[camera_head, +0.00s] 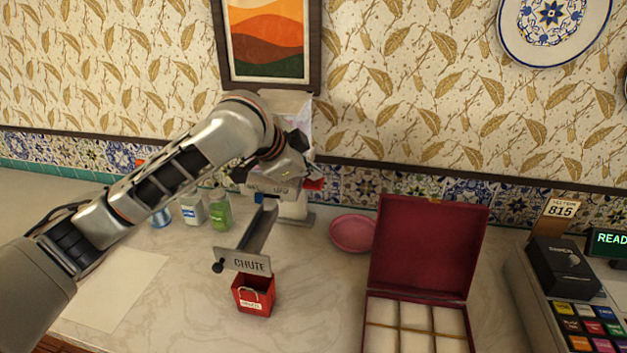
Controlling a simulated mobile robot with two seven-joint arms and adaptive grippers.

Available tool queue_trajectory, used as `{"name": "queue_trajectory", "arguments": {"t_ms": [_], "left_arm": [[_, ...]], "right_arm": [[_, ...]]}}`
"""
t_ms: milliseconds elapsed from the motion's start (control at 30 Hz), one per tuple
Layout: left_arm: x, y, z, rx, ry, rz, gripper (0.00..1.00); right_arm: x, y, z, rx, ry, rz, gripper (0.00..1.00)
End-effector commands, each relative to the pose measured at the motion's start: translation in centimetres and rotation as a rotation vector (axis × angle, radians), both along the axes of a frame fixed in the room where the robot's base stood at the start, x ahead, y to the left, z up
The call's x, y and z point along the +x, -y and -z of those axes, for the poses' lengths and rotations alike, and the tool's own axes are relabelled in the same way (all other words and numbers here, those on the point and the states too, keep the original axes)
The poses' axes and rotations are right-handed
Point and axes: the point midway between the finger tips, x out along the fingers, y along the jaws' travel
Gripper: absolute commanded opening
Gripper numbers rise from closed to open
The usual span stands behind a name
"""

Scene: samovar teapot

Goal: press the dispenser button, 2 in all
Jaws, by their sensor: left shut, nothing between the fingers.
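The dispenser (292,207) stands at the back of the counter, with a pale top, a grey base and a sloping chute (260,230) whose front plate reads "CHUTE". My left gripper (290,158) is at the dispenser's upper body, in front of it, and is shut and empty. My arm and gripper hide much of the dispenser, and I cannot make out the button or whether the gripper touches it. A small red bucket (254,297) with a white label stands below the chute's end. My right gripper is not in view.
Several small jars (219,210) stand left of the dispenser. A pink plate (353,233) and an open red box (428,247) with pale compartments are to the right. A keypad register (590,325) is at far right. A pale sheet (115,290) lies at left.

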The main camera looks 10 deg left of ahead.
Motion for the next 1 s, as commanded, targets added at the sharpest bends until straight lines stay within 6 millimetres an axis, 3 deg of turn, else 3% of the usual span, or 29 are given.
{"name": "queue_trajectory", "arguments": {"t_ms": [1000], "left_arm": [[0.0,0.0,1.2,0.001,-0.002,-0.001,0.0]], "right_arm": [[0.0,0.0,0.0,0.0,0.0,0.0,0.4]]}}
